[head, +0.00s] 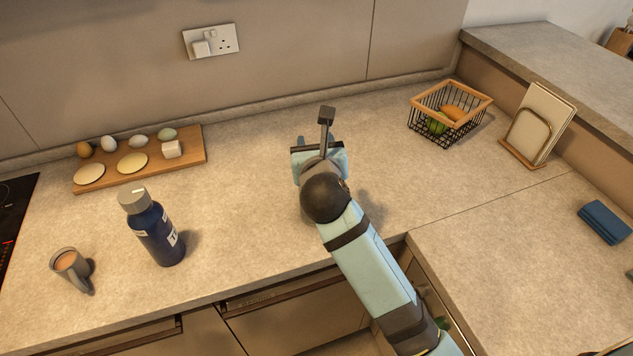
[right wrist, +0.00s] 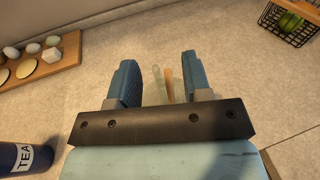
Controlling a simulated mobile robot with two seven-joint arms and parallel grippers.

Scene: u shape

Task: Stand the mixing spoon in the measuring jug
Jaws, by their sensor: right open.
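My right gripper (head: 318,160) is over the middle of the counter, pointing down; its arm hides what is under it in the head view. In the right wrist view the gripper (right wrist: 158,63) is open, its two blue fingers apart. Between the fingers show two thin stick shapes, one orange-brown (right wrist: 169,84) and one pale greenish (right wrist: 156,82). The orange-brown one may be the mixing spoon's handle. Their lower ends are hidden behind the gripper's dark bar, and I cannot tell whether they stand or lie. I cannot make out a measuring jug. My left gripper is not in view.
A wire basket (head: 432,119), a rack (head: 527,142) and a blue cloth (head: 604,221) are at right. Counter around the gripper is clear.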

